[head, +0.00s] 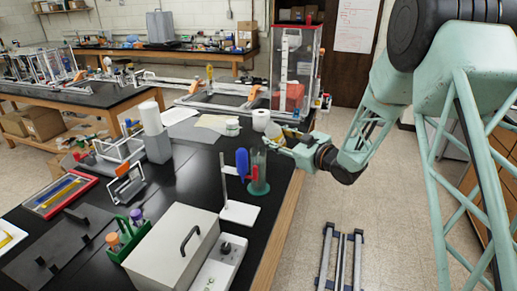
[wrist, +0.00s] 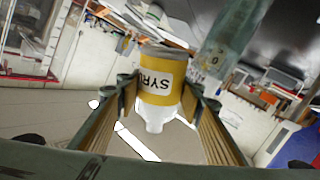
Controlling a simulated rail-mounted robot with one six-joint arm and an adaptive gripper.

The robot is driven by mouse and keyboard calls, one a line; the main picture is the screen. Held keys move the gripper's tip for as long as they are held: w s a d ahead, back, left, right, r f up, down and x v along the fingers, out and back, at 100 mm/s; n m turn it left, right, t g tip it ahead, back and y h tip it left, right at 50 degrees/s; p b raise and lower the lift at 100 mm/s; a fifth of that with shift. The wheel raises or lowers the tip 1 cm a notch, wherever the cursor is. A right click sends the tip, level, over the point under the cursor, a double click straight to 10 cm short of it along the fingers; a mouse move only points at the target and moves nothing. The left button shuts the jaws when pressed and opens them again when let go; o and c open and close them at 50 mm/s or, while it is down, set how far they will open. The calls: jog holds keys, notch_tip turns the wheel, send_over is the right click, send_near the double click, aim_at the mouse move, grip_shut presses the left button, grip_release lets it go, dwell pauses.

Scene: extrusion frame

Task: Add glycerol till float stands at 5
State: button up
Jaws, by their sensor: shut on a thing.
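My gripper (head: 287,144) is shut on a bottle with a yellow band (head: 275,134), held near the table's right edge. In the wrist view the bottle (wrist: 160,80) sits between both fingers. Its white label shows letters like "SYRU", partly cut off; I see no glycerol label. Its pale, narrow end points down the picture. A clear greenish cylinder with a green foot (head: 259,186) stands on the black table, just left of and below my gripper. It shows tilted in the wrist view (wrist: 229,40), with marks and a "0". I cannot make out a float or its reading.
A white stand with a rod (head: 240,212) and a blue object (head: 242,162) are close beside the cylinder. White jars (head: 261,120) stand behind the bottle. A grey box (head: 170,250) and a green tube rack (head: 128,238) are in front.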

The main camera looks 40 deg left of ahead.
jog(key=r+n, duration=0.1)
jog(key=s+n+h+p, duration=0.1)
jog(key=shift+a+r+n+t, duration=0.3)
jog(key=shift+a+r, duration=0.05)
jog(key=shift+f, duration=0.3)
jog(key=shift+w+f+n+h, duration=0.1)
jog(key=shift+f+n+h, duration=0.05)
jog(key=shift+n+h, duration=0.45)
jog(key=shift+w+d+r+n+t+p, duration=0.1)
jog(key=shift+d+r+n+t+p, duration=0.15)
jog(key=shift+r+n+p, duration=0.35)
jog(key=shift+w+f+n+t+h, duration=0.15)
jog(key=shift+f+n+t+h, duration=0.1)
jog(key=shift+f+n+h, duration=0.15)
jog(key=shift+w+d+f+n+t+h+b, duration=0.1)
jog(key=shift+n+t+h+b, duration=0.1)
jog(key=shift+n, duration=0.2)
jog(key=shift+w+f+n+t+h+b, duration=0.1)
jog(key=shift+n+t+b, duration=0.1)
jog(key=shift+n, duration=0.2)
jog(key=shift+f+b, duration=0.4)
jog(key=shift+b, duration=0.6)
jog(key=shift+w+n+b, duration=0.1)
jog(key=shift+n+b, duration=0.2)
jog(key=shift+b, duration=0.1)
jog(key=shift+d, duration=0.1)
